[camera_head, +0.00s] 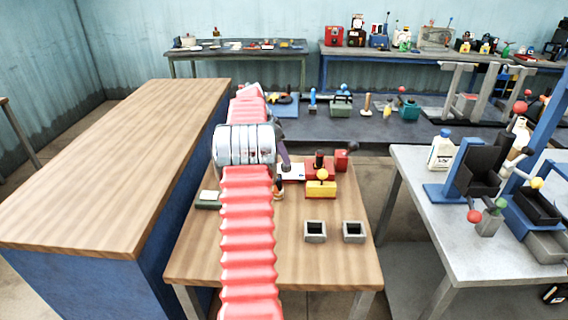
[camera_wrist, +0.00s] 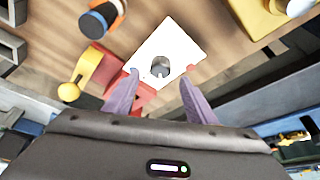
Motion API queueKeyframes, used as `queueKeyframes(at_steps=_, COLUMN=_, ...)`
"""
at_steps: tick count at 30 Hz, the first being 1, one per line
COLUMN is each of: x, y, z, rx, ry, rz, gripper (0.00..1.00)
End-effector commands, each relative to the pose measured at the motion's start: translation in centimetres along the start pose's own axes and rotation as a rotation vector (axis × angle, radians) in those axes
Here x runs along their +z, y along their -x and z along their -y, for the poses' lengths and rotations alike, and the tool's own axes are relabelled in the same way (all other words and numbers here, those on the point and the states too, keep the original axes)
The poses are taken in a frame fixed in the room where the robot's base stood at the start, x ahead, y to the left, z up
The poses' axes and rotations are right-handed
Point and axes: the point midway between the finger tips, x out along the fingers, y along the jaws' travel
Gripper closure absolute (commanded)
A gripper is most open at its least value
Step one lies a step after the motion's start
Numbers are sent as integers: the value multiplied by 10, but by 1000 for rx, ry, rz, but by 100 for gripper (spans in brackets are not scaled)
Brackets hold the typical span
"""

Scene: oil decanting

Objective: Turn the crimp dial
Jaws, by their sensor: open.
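A grey round knob (camera_wrist: 160,67), which looks like the crimp dial, stands on a white square plate (camera_wrist: 168,45) in the wrist view. In the head view the white plate (camera_head: 293,172) lies on the wooden table, partly hidden by my gripper (camera_head: 284,158). In the wrist view my gripper (camera_wrist: 159,80) is open, with its purple fingers apart and their tips on either side of the knob's near side. Contact with the knob cannot be told. Nothing is held.
Two grey square holders (camera_head: 315,232) are nearer the front. A dark green item (camera_head: 208,200) lies left. The table's front is clear.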

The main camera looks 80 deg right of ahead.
Motion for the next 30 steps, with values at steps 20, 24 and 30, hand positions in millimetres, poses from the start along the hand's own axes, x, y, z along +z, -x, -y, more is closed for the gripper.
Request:
queueKeyframes(at_steps=20, x=0, y=-52, z=1, rx=-1, ry=0, rz=0, gripper=49)
queueKeyframes(at_steps=24, x=1, y=-52, z=1, rx=-1, ry=1, rz=0, gripper=54)
queueKeyframes(at_steps=30, x=1, y=-52, z=1, rx=-1, ry=1, rz=0, gripper=68)
